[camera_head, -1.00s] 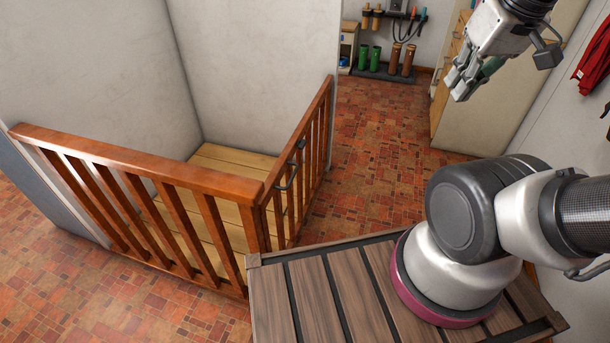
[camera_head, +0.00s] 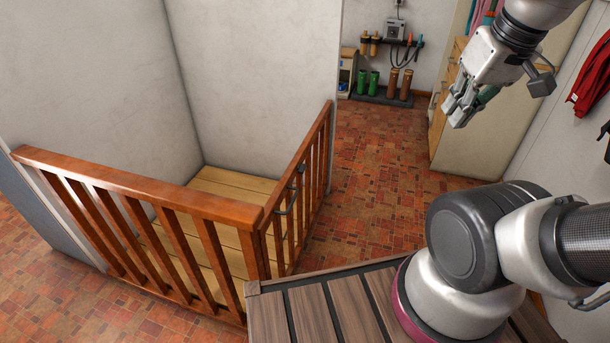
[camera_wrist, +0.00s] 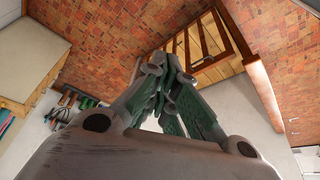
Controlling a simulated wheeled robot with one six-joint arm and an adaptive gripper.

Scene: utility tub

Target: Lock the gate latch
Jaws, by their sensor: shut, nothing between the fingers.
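A wooden gate section (camera_head: 317,150) with upright slats runs back from the corner of a wooden railing (camera_head: 150,177) to a white wall. A dark metal latch (camera_head: 291,200) with a curved handle is on the gate's upper part, near the railing corner. Whether its bolt is engaged is too small to tell. My gripper (camera_head: 455,113) is shut and empty, high to the right of the gate and well apart from it. In the wrist view my gripper's fingers (camera_wrist: 168,75) come together, with the slatted gate and railing (camera_wrist: 205,45) beyond them.
A light wooden platform (camera_head: 228,187) lies behind the railing. A beige cabinet (camera_head: 455,140) stands at the right, near my gripper. Green boots (camera_head: 368,82) and brown boots (camera_head: 400,83) stand at the back. Open tiled floor (camera_head: 375,150) lies between gate and cabinet.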

